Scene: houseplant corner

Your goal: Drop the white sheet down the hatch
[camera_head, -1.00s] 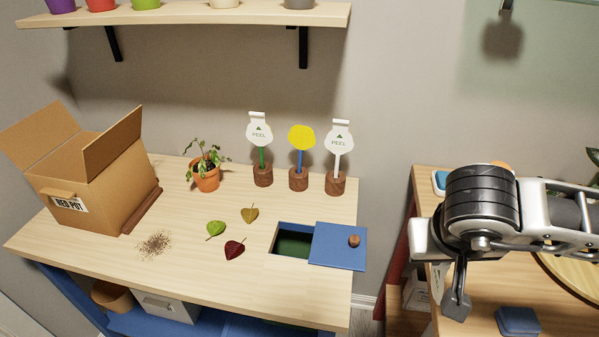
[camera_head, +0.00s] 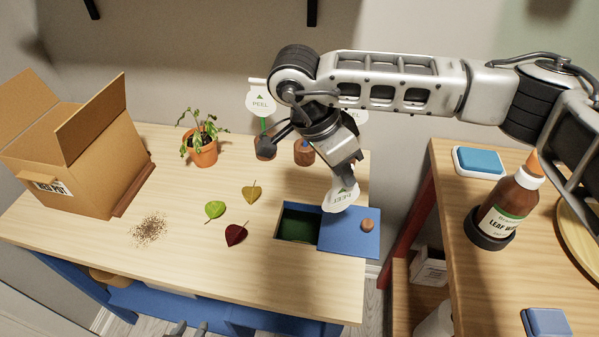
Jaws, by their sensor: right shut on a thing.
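My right gripper (camera_head: 346,172) is shut on a white sheet (camera_head: 341,198), whose printed PEEL reads upside down. The sheet hangs above the blue hatch lid (camera_head: 345,240), right of the opening. The hatch (camera_head: 298,226) is open, a dark green hole in the table, with the lid and its round wooden knob (camera_head: 368,225) to its right. Another white PEEL sheet (camera_head: 260,102) stands on the left stick, and a third (camera_head: 354,117) shows partly behind my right arm. Two grey tips of my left gripper (camera_head: 189,328) show apart at the bottom edge; the rest is out of view.
Green (camera_head: 215,209), yellow (camera_head: 252,192) and red (camera_head: 236,234) leaves lie left of the hatch, near spilled soil (camera_head: 149,229). A potted plant (camera_head: 203,151) and cardboard box (camera_head: 85,170) stand farther left. A brown bottle (camera_head: 508,208) stands on the right table.

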